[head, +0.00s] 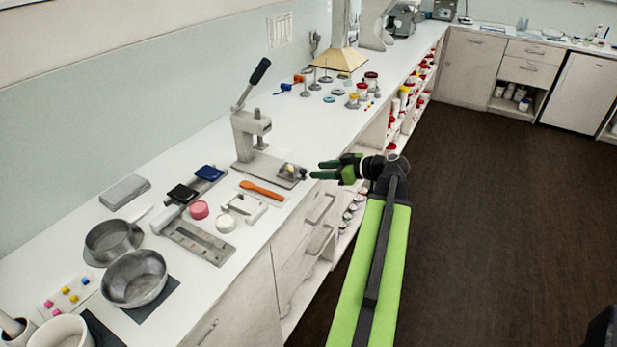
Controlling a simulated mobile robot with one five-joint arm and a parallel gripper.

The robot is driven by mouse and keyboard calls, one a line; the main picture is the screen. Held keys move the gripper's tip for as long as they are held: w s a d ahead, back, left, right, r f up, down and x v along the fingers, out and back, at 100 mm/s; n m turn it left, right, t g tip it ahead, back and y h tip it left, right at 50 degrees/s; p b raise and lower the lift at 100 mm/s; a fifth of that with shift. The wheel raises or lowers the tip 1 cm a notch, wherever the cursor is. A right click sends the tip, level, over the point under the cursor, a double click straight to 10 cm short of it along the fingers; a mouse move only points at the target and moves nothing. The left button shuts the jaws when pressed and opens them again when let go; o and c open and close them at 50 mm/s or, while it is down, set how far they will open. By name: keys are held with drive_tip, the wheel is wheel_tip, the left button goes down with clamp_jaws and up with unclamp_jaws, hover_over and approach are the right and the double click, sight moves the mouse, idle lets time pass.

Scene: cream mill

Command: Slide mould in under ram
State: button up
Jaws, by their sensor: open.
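A grey hand press (243,135) with a raised black-handled lever stands on the bench. Its ram (262,127) is above a flat base plate (262,168). A small light-topped block, apparently the mould (289,169), sits at the right end of the plate, out to the side of the ram. A dark knob-like part (303,174) shows at its right end. My green gripper (317,168) is open and points left, just right of the knob. It looks close to the knob; whether they touch cannot be told.
An orange spatula (261,189) lies in front of the press. Metal bowls (135,278), a steel slotted plate (199,242) and pink and white pots stand nearer on the bench. Small weights and jars (362,89) stand beyond. The floor (480,210) to the right is clear.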

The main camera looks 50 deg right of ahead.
sight(304, 171)
drive_tip(key=b+x, duration=0.1)
drive_tip(key=x, duration=0.4)
drive_tip(key=shift+w+a+f, duration=0.1)
drive_tip(key=shift+w+f, duration=0.05)
drive_tip(key=shift+w, duration=0.2)
drive_tip(key=shift+c, duration=0.2)
clamp_jaws()
idle(0.8)
